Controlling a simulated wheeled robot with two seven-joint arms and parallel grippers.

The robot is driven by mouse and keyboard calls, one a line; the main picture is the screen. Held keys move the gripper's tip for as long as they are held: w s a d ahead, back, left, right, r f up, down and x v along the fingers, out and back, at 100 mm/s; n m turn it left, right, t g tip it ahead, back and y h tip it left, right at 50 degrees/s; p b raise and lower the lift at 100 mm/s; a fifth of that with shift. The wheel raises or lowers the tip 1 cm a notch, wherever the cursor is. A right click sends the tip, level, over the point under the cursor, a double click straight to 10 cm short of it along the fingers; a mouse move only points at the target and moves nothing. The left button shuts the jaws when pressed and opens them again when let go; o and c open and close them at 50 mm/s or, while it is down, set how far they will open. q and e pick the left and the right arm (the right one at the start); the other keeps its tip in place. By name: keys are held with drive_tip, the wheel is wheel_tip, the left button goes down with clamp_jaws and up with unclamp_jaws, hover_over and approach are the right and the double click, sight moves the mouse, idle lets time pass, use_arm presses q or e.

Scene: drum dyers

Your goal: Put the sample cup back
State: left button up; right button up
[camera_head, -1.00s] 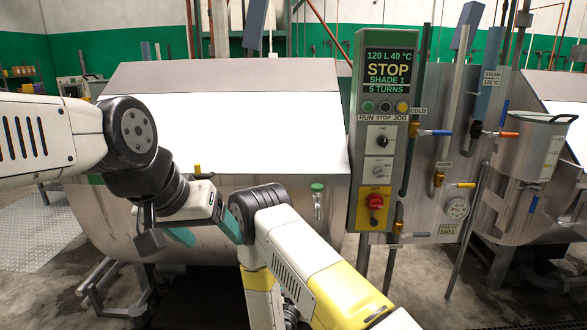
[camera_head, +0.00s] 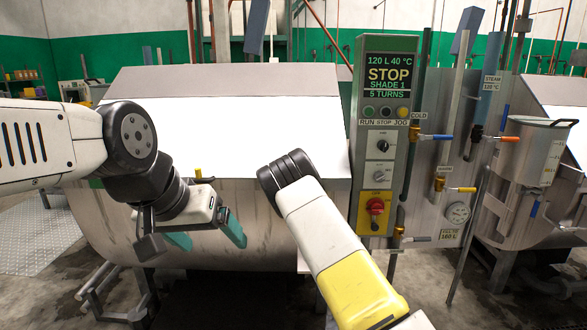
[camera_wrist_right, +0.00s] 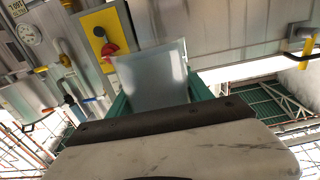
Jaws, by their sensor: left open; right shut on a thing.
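The sample cup (camera_wrist_right: 152,75) is a pale, translucent vessel in the right wrist view. My right gripper (camera_wrist_right: 157,88) is shut on it, with a teal finger on either side. In the head view, the cup and right gripper are hidden behind my right arm. My left gripper (camera_head: 210,243) is open and empty in front of the drum's lower left body, its teal fingers apart. I cannot make out the cup's resting place.
The steel drum dyer (camera_head: 120,215) fills the middle. Its control panel (camera_head: 388,140) reads STOP, with a red knob (camera_head: 376,206) below. Pipes and valves crowd the right, beside a steel tank (camera_head: 535,150). Open floor (camera_head: 40,225) lies at left.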

idle(0.4)
